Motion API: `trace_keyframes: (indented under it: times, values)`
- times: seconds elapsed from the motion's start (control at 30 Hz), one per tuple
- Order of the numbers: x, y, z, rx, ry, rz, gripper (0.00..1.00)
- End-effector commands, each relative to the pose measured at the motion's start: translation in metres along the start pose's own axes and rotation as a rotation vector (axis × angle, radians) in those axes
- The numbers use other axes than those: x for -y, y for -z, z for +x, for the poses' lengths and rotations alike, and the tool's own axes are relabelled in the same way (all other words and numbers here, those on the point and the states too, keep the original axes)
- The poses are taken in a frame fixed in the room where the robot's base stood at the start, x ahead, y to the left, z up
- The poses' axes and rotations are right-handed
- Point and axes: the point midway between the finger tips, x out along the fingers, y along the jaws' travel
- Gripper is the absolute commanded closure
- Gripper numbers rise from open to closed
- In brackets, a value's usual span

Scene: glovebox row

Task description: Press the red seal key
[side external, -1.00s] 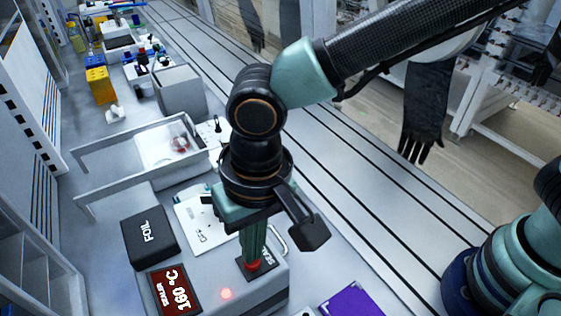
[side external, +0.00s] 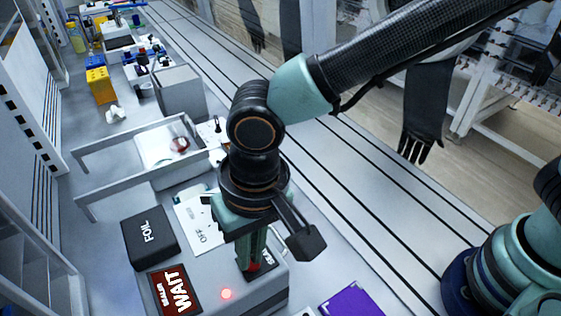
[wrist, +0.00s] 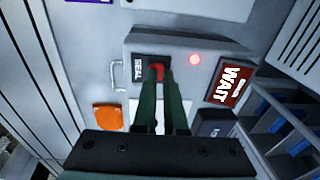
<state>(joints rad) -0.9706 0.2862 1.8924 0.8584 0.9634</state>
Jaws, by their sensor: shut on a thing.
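The red seal key (wrist: 157,70) sits beside a black SEAL label (wrist: 139,69) on top of the grey sealer (wrist: 185,44). In the side view only a bit of red key (side external: 254,267) shows at my fingertips; the rest is hidden. My gripper (side external: 251,269) points down with its fingers at the key, shut on it. In the wrist view both green fingers (wrist: 159,76) close in around the key. The sealer's dark red display (side external: 175,291) reads WAIT, and a red lamp (side external: 226,294) glows beside it.
A black FOIL box (side external: 150,238) stands left of my gripper. A white panel marked OFF (side external: 198,238) lies behind the sealer. A purple item (side external: 352,301) is at the front right, and an orange item (wrist: 107,117) shows in the wrist view.

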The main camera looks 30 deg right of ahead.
Motion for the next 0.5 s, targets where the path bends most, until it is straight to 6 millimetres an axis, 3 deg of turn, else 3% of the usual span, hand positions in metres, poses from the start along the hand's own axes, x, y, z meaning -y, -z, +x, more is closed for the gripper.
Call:
trace_keyframes:
  times: [0.03,0.17,0.5]
  values:
    - [-0.007,0.000,0.011,0.009,-0.014,0.007,1.00]
    - [-0.005,0.001,-0.004,0.005,-0.008,0.006,1.00]
    - [0.003,0.000,-0.080,-0.004,0.006,0.002,1.00]
